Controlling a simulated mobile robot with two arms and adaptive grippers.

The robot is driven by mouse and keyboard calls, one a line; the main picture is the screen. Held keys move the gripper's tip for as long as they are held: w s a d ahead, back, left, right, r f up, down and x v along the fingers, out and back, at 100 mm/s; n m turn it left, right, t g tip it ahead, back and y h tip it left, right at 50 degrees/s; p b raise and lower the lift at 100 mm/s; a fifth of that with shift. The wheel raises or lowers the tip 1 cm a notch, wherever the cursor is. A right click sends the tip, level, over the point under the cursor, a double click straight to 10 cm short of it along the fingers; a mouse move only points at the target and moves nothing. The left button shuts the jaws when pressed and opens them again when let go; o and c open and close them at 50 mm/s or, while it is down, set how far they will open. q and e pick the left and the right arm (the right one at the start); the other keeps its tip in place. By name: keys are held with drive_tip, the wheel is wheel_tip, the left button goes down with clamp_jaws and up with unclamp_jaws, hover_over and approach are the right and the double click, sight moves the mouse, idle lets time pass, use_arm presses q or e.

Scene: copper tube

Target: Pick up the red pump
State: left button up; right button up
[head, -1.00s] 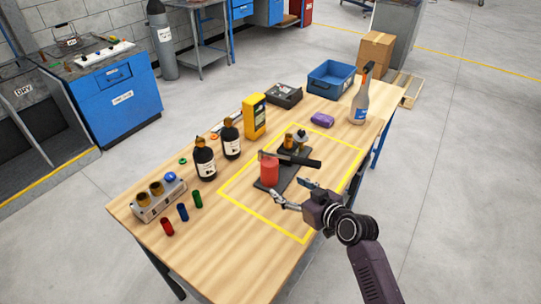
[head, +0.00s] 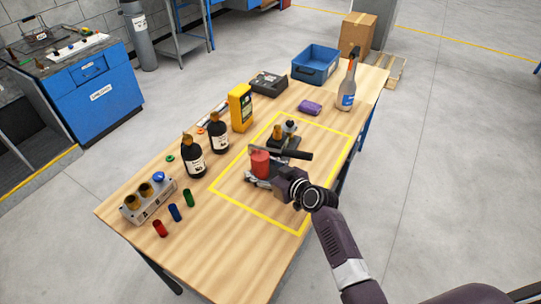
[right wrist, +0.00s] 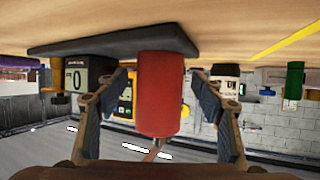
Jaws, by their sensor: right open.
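The red pump (head: 260,163) is an upright red cylinder on a dark base inside the yellow outline. A black bar lies across close behind its top. In the right wrist view the red pump (right wrist: 160,95) hangs from the dark base (right wrist: 115,42), as that picture is upside down. My right gripper (head: 258,180) is at the near side of the pump, low over the table. Its fingers (right wrist: 158,110) are open, one on each side of the red cylinder, with visible gaps. My left gripper is not in view.
A small brass and metal device (head: 287,134) stands just behind the pump. Two dark bottles (head: 193,158) and a yellow meter (head: 240,107) stand left of the outline. A spray bottle (head: 346,92) and blue bin (head: 315,66) are at the far end.

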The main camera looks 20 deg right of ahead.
drive_tip(key=shift+w+a+f, duration=0.25)
drive_tip(key=shift+w, duration=0.3)
clamp_jaws()
